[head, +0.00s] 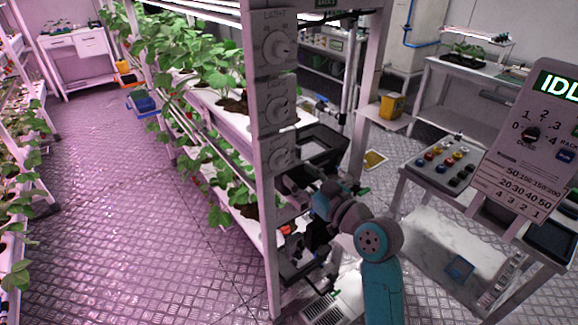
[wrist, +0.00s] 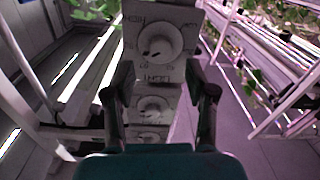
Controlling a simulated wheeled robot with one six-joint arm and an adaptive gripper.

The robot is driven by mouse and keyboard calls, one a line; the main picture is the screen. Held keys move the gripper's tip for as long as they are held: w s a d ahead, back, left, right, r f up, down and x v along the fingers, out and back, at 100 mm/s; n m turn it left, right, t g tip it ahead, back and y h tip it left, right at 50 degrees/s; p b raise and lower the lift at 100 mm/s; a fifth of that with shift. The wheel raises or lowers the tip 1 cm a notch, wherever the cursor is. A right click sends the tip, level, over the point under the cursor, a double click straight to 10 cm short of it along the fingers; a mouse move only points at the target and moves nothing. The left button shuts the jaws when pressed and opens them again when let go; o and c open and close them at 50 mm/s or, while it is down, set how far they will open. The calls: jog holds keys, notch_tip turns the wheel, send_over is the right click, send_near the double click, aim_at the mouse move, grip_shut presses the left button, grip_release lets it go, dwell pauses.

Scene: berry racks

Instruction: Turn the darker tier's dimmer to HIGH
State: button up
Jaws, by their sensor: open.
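Three white dimmer knobs sit one above another on the rack's end post: the top dimmer (head: 280,47), the middle dimmer (head: 279,108) and the bottom dimmer (head: 280,155). In the wrist view their lettering looks upside down; a large dimmer knob (wrist: 155,38) is at the top, and a second knob (wrist: 153,105) shows between my fingers. My gripper (wrist: 158,72) is open and empty, its fingers apart in front of the post. I see no contact with a knob. In the head view my arm is right of the post, low down. Which tier is darker is unclear.
The plant rack (head: 232,118) runs back left of the post, with leafy plants on its tiers. A button console (head: 445,165) and a sign panel (head: 530,140) stand at the right. A yellow container (head: 391,105) is behind. The aisle floor (head: 120,210) at left is clear.

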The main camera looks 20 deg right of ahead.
aim_at(285, 164)
jog(key=shift+x, duration=2.5)
grip_shut()
